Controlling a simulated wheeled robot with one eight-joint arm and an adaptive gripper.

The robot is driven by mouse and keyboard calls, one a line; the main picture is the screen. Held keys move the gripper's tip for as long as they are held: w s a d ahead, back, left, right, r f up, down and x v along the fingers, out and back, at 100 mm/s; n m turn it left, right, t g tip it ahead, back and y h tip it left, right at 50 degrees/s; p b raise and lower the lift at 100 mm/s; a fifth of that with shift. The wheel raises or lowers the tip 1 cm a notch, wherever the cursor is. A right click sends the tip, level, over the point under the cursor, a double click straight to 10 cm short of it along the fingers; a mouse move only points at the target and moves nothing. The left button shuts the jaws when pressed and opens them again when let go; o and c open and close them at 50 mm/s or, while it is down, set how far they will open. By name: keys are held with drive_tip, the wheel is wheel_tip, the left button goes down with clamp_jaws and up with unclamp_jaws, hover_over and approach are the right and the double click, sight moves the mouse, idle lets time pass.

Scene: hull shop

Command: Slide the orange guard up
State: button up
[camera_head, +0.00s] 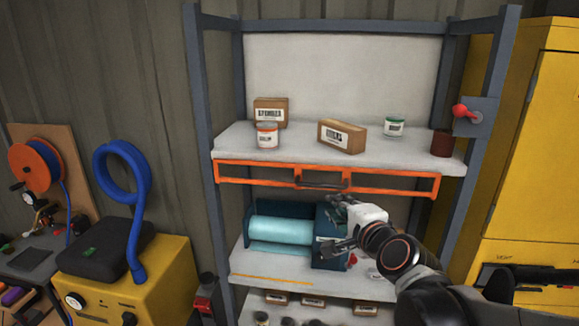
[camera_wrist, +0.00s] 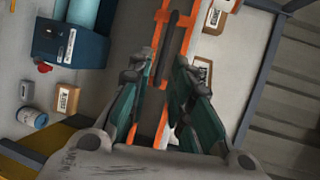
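The orange guard (camera_head: 298,177) is a long framed panel across the front, just below the edge of the upper shelf. A dark bar handle (camera_head: 322,186) sits at its middle. My gripper (camera_head: 337,222) is in front of the rack, a little below and right of the handle in the head view. In the wrist view, the guard (camera_wrist: 190,28) runs up the picture with its handle (camera_wrist: 168,45) beyond the fingertips.
The upper shelf (camera_head: 230,142) holds boxes and cans. A blue machine with a light-blue roll (camera_head: 281,230) stands on the shelf below, close behind my gripper. A red-knobbed lever (camera_head: 461,111) is on the right post. A yellow cabinet (camera_head: 535,130) stands at right.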

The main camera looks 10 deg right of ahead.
sight(321, 185)
drive_tip(key=shift+m, duration=0.4)
drive_tip(key=x, duration=0.9)
drive_tip(key=r+x, duration=0.1)
drive_tip(key=x, duration=0.4)
drive_tip(key=shift+w+d, duration=0.15)
drive_tip(key=shift+d, duration=0.15)
clamp_jaws()
drive_tip(key=shift+r+p, duration=0.1)
drive_tip(key=shift+p, duration=0.2)
